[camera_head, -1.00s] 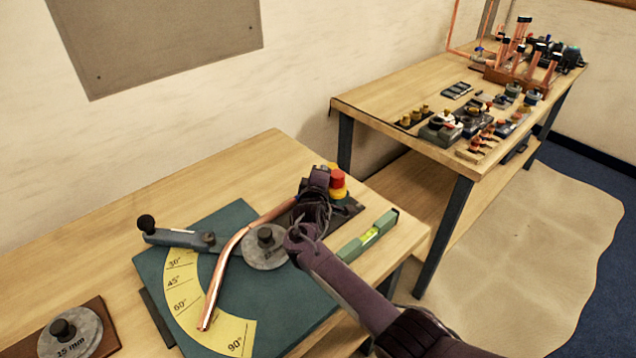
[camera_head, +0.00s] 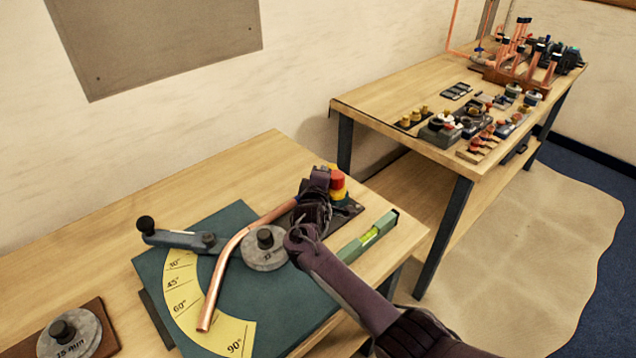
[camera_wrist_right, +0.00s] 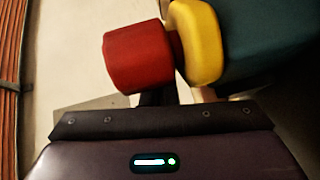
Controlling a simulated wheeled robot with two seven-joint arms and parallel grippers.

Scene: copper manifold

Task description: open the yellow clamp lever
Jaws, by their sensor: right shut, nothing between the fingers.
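The yellow clamp lever (camera_head: 339,194) is at the right end of the teal bender plate, largely behind my right gripper, with a red block-shaped part (camera_head: 337,178) beside it. In the right wrist view the yellow part (camera_wrist_right: 198,42) is rounded and sits just right of the red part (camera_wrist_right: 138,58), both just beyond the gripper's dark front edge. My right gripper (camera_head: 318,180) is shut and empty, close beside these parts; I cannot tell whether it touches them. A bent copper tube (camera_head: 226,268) runs past the round former (camera_head: 263,258) toward the gripper. My left gripper is not in view.
The teal plate (camera_head: 277,310) carries a yellow angle scale (camera_head: 183,293) and a grey handle arm (camera_head: 178,238). A green level (camera_head: 368,237) lies right of my forearm. A 15 mm former (camera_head: 70,335) lies front left. A second bench (camera_head: 390,92) holds fittings.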

